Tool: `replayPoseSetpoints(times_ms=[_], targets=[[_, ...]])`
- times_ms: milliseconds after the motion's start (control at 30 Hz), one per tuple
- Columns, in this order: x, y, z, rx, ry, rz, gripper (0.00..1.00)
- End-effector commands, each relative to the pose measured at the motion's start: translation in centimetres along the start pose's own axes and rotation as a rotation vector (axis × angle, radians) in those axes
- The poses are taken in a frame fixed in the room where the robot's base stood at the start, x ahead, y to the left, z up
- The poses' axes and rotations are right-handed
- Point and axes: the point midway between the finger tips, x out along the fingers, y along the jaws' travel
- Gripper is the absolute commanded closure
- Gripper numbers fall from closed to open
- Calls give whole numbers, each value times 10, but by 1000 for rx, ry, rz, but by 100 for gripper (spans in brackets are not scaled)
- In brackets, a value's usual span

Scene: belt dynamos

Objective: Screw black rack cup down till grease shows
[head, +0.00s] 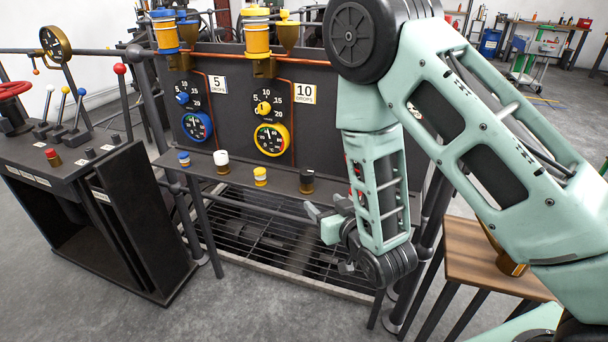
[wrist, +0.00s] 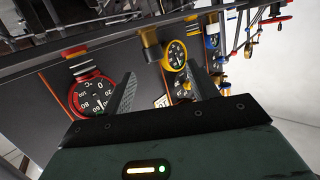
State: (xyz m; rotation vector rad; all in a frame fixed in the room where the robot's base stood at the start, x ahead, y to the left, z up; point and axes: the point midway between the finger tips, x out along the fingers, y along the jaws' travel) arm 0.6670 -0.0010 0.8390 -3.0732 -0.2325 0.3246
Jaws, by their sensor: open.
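I cannot make out the black cup in the wrist view. No grease can be made out on the cup. My forearm hides the right part of the panel in the head view.
The shelf (head: 240,187) also bears blue, white (head: 221,161) and yellow (head: 260,176) cups. The dark panel above carries dials and oilers. A red-rimmed gauge (wrist: 92,93) shows in the wrist view. A wooden stool (head: 470,255) stands at right, a lever console (head: 90,200) at left.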

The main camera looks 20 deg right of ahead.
Motion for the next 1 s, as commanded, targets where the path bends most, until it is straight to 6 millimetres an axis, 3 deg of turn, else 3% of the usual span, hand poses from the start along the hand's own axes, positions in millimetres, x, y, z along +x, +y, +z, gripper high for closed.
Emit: replayPoseSetpoints(times_ms=[33, 300, 1000], targets=[[-1, 7, 7, -16, 45, 4, 41], [-10, 20, 5, -58, 200, -5, 41], [17, 20, 3, -59, 212, -6, 41]])
